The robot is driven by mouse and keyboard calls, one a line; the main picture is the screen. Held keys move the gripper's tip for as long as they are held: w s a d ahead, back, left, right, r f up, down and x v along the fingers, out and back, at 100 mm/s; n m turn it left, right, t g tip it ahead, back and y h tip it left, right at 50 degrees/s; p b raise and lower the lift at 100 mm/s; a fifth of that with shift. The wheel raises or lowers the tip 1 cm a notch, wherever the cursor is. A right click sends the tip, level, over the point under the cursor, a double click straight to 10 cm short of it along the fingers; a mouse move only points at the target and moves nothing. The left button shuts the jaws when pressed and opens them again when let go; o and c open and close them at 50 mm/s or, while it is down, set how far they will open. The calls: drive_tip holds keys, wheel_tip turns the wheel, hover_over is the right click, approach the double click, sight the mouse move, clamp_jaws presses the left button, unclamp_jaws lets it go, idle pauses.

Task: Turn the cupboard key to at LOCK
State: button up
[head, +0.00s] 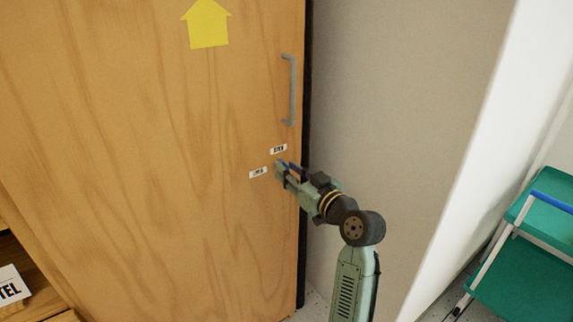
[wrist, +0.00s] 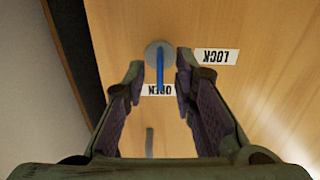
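The cupboard key (wrist: 160,74) is a blue bar on a round grey lock plate (wrist: 153,48) in the wrist view. It points down in that picture, towards the OPEN label (wrist: 150,90), and partly covers it. The LOCK label (wrist: 217,56) is to the right, upside down there. My gripper (wrist: 159,66) is open, one finger on each side of the key, with gaps showing. In the head view my gripper (head: 281,172) is at the door between the OPEN label (head: 278,149) and LOCK label (head: 258,172); I cannot make out the key there.
The wooden cupboard door (head: 130,150) has a grey handle (head: 291,90) above my gripper and a yellow arrow (head: 208,25) higher up. A beige wall (head: 400,90) is to the right. A green trolley (head: 520,275) stands at the far right.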

drive_tip(key=shift+x, duration=0.8)
drive_tip(key=shift+c, duration=0.4)
clamp_jaws()
